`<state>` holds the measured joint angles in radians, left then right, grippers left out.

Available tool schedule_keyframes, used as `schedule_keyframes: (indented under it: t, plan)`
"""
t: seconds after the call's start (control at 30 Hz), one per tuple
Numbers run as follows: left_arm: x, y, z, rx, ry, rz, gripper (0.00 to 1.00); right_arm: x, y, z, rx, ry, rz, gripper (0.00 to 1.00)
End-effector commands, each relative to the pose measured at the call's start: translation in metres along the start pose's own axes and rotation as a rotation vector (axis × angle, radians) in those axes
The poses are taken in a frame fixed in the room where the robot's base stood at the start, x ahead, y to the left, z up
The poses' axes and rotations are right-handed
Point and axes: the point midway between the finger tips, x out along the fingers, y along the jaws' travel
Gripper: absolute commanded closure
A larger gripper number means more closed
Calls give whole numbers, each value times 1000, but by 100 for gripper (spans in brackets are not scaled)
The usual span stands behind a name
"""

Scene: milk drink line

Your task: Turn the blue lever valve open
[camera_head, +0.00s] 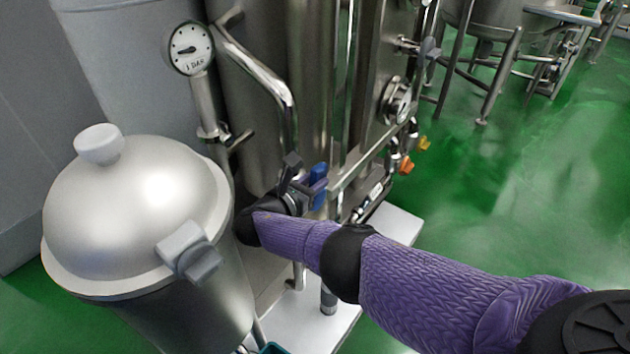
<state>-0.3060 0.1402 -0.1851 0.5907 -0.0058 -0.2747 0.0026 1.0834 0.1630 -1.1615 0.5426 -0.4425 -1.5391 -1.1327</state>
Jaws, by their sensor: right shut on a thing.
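The blue lever valve (319,187) is in the middle of the head view, low on the front of the steel machine. My right arm, in a purple sleeve, comes in from the lower right. My right gripper (300,188) is at the valve and shut on the blue lever. The gripper covers part of the lever, and the valve's body is mostly hidden. The lever's exact angle is hard to tell. My left gripper is not in view.
A lidded steel pot (140,220) stands close on the left. A pressure gauge (190,48) and bent pipe are above the gripper. Orange (406,165) and yellow (424,143) handles sit to the right. A white platform (395,224) lies below; green floor is open at right.

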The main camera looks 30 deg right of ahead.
Motion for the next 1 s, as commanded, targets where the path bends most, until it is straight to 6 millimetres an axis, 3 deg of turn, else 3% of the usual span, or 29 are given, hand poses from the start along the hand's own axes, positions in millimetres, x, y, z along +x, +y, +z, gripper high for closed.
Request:
schedule_keyframes:
  t: [0.6, 0.63, 0.77, 1.0]
  plan:
    - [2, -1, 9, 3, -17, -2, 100, -2, -1, -3, -2, -27, -1, 100]
    - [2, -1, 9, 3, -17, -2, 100, -2, -1, -3, -2, -27, -1, 64]
    - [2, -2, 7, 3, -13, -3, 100, -2, 0, -2, -1, -29, -1, 37]
    - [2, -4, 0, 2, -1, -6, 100, -2, 0, -2, -1, -31, -1, 35]
